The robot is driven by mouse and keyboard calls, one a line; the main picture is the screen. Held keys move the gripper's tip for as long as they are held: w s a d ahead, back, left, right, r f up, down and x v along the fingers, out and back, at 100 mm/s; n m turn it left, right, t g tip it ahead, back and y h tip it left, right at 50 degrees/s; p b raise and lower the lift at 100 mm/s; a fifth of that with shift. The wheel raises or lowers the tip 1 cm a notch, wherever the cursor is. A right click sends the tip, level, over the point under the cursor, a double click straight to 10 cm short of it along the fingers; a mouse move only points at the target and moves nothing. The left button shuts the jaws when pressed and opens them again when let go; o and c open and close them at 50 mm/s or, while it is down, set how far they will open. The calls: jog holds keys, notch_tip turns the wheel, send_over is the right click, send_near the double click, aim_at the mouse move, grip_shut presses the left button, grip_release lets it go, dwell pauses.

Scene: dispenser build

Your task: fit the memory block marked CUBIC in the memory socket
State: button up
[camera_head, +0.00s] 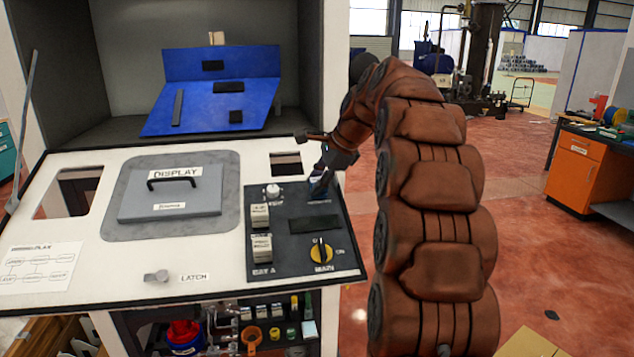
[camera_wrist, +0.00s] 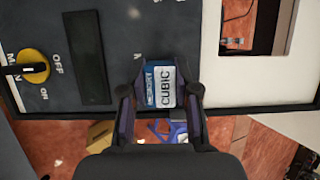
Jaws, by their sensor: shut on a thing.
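The memory block marked CUBIC (camera_wrist: 160,86) is blue and white and sits between the fingers of my gripper (camera_wrist: 158,95) in the wrist view. Its label faces the wrist camera. In the head view my gripper (camera_head: 320,184) is at the upper right part of the dark control panel (camera_head: 285,268) and mostly hides the block. The memory socket is not clearly visible. I cannot tell whether the block is above the panel or touching it.
A dark rectangular recess or plate (camera_head: 315,225) and a yellow MAIN switch (camera_head: 320,251) lie nearer on the panel. Two pale blocks (camera_head: 260,215) (camera_head: 262,248) and a white knob (camera_head: 272,190) stand at its left. A square opening (camera_head: 286,163) lies behind. A grey DISPLAY lid (camera_head: 171,200) is left.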

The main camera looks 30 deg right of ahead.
jog(key=shift+w+f, duration=0.1)
jog(key=shift+f, duration=0.15)
dwell(0.7)
jog(key=o, duration=1.1)
jog(key=shift+c, duration=0.2)
jog(key=shift+o, duration=0.3)
jog(key=o, duration=0.4)
jog(key=shift+d+r, duration=0.1)
jog(key=shift+r, duration=0.1)
jog(key=shift+p+v, duration=1.9)
jog(key=shift+v, duration=0.95)
jog(key=shift+f, duration=0.1)
